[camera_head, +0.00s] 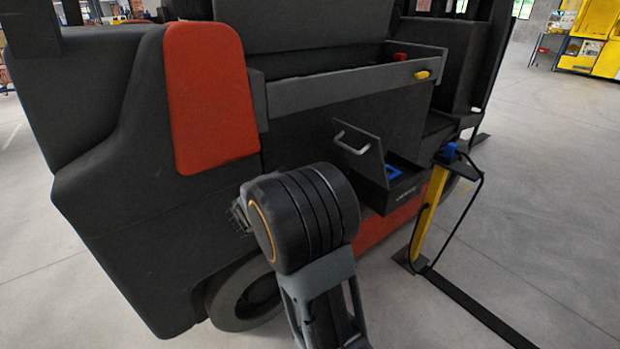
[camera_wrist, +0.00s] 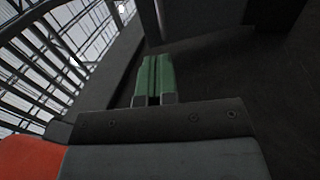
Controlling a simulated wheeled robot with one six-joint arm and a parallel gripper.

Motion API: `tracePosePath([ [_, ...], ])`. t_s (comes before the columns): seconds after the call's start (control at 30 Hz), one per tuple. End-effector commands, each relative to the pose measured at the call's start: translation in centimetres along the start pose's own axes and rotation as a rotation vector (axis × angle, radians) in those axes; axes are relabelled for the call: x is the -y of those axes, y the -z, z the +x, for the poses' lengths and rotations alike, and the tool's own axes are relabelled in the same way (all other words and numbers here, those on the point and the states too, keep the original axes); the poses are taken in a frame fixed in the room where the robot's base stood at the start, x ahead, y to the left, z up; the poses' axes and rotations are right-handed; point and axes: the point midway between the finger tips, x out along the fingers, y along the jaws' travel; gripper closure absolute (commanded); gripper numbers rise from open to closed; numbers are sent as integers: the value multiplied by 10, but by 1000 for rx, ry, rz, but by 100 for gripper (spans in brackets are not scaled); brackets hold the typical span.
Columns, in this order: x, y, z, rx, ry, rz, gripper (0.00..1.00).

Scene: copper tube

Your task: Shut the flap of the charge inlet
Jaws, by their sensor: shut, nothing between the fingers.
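The flap (camera_head: 358,150) of the charge inlet is a dark grey panel with a pale bar handle. In the head view it stands open, tilted up at the left of the inlet (camera_head: 405,188). A blue socket (camera_head: 393,172) shows inside the inlet box. My gripper (camera_wrist: 154,62) shows in the wrist view as two green fingers side by side, shut with nothing between them. In the head view my dark round wrist joint is left of and below the flap and hides most of the gripper. I see no contact between gripper and flap.
The dark forklift body (camera_head: 130,210) with an orange panel (camera_head: 208,95) fills the left and middle. A yellow charging post (camera_head: 427,215) with a blue plug (camera_head: 450,150) and black cable stands right of the inlet. Open grey floor (camera_head: 540,200) lies further right.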

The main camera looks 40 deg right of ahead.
Motion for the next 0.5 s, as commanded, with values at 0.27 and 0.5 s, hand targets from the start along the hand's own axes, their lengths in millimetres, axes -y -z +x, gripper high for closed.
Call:
tracePosePath([
  [0.27, 1, -1, 55, 5, 2, -1, 100],
  [0.5, 2, -1, 91, 3, 4, -2, 100],
])
